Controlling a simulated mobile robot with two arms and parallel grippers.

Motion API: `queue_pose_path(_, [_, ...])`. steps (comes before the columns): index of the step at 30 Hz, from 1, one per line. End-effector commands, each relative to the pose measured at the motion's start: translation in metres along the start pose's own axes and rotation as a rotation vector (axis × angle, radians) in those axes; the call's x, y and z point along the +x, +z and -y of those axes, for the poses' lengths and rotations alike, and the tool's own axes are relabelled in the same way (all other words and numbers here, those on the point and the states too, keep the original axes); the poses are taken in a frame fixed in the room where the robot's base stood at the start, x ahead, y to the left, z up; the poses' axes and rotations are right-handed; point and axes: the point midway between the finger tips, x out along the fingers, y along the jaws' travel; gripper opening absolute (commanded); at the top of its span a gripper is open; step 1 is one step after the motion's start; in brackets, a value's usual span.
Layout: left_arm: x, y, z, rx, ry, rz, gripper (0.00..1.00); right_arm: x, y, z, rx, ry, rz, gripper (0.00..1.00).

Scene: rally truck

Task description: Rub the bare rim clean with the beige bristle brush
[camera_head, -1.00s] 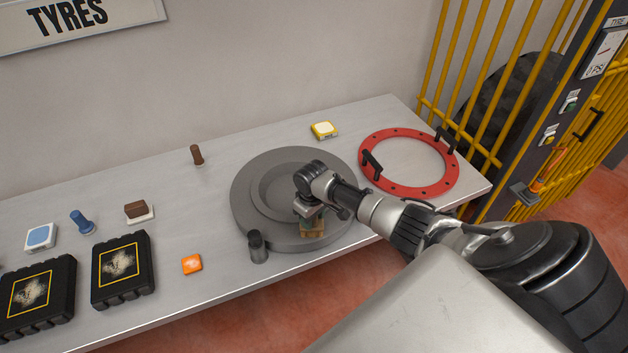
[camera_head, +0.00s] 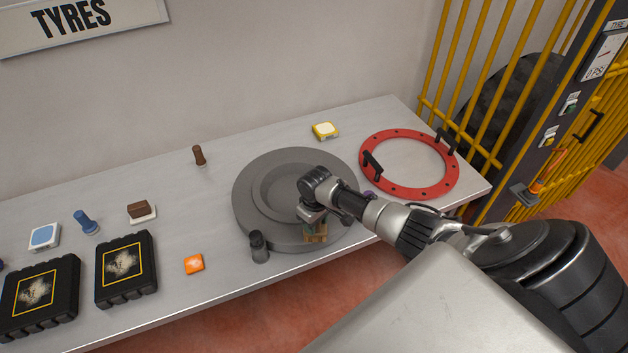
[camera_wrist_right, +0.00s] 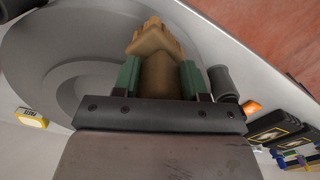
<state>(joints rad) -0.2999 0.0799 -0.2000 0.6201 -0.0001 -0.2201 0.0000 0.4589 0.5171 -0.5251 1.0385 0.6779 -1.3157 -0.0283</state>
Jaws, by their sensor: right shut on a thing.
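The bare rim (camera_head: 253,219) is a grey round disc with a recessed centre, lying flat on the bench. It also shows in the right wrist view (camera_wrist_right: 30,50). My right gripper (camera_head: 314,224) is over the rim's front right part, pointing down. In the right wrist view its green-padded fingers (camera_wrist_right: 160,80) are shut on the handle of the beige bristle brush (camera_wrist_right: 155,40). My left gripper is not in view.
A dark grey cylinder (camera_head: 259,247) stands at the rim's front edge. A red ring (camera_head: 377,185) with black handles lies to the right. An orange block (camera_head: 194,264), black cases (camera_head: 126,291) and small brushes are left. Yellow bars (camera_head: 470,80) stand right.

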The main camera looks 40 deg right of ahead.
Motion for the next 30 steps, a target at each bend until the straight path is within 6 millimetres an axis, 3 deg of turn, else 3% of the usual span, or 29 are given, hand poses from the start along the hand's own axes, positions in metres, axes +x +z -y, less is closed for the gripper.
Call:
queue_pose_path(19, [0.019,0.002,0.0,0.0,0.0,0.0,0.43,0.003,-0.018,-0.007,0.001,0.001,-0.005,0.23])
queue_pose_path(30, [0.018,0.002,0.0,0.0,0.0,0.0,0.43,0.002,-0.018,-0.007,0.0,0.001,-0.003,0.23])
